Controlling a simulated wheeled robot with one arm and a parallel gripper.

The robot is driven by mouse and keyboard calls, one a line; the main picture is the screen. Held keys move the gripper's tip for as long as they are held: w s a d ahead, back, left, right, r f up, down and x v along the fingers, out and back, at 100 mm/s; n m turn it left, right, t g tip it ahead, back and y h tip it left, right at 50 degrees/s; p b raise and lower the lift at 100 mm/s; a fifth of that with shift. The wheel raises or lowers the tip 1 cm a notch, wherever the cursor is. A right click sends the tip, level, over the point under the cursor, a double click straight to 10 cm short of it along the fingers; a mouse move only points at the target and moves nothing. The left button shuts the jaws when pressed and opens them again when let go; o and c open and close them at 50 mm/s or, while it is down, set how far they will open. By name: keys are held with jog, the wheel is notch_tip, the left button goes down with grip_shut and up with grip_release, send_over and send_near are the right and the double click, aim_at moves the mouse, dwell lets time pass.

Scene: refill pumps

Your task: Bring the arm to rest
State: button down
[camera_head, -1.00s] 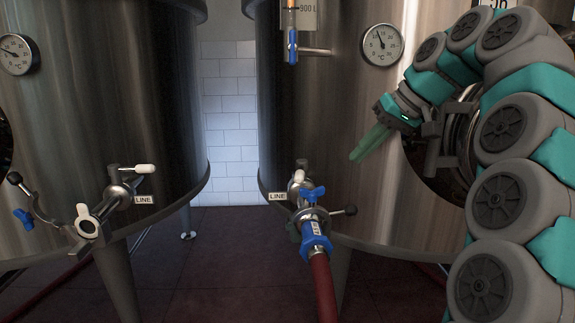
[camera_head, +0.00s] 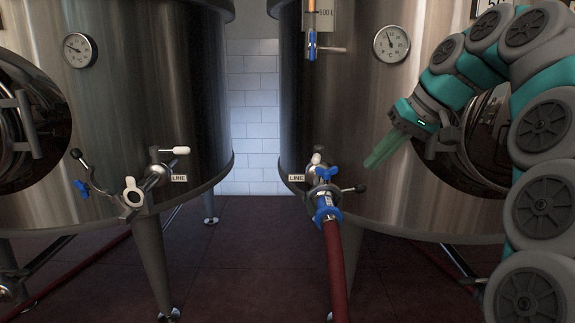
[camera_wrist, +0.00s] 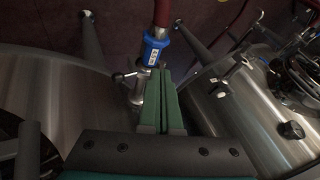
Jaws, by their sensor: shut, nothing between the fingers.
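My gripper (camera_head: 378,156) is in the right half of the head view, in front of the right tank (camera_head: 400,90). Its green fingers are closed together, pointing down and left, and hold nothing. In the wrist view the two fingers (camera_wrist: 160,100) lie side by side. My arm curls up along the right edge of the head view. Below and left of the gripper, apart from it, a red hose (camera_head: 335,260) with a blue coupling (camera_head: 327,209) hangs from the right tank's outlet valve. The coupling also shows in the wrist view (camera_wrist: 155,48), beyond the fingertips.
The left tank (camera_head: 150,90) has an outlet valve (camera_head: 146,184) with no hose on it. Tank legs (camera_head: 152,262) and another red hose (camera_head: 75,265) stand or lie on the dark floor (camera_head: 240,260). A tiled wall (camera_head: 253,110) shows between the tanks.

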jog(key=s+a+f+g+h, duration=0.1)
jog(key=s+a+f+g, duration=0.1)
jog(key=s+a+f, duration=0.4)
jog(key=s+d+f+g+h, duration=0.1)
jog(key=s+f+g+h, duration=0.1)
jog(key=s+f, duration=1.1)
jog(key=s+d+f+m+g+h, duration=0.1)
jog(key=s+d+f+g+h, duration=0.1)
jog(key=s+f, duration=1)
jog(key=s, duration=0.5)
jog(key=shift+d+f+h, duration=0.3)
jog(key=shift+f, duration=0.1)
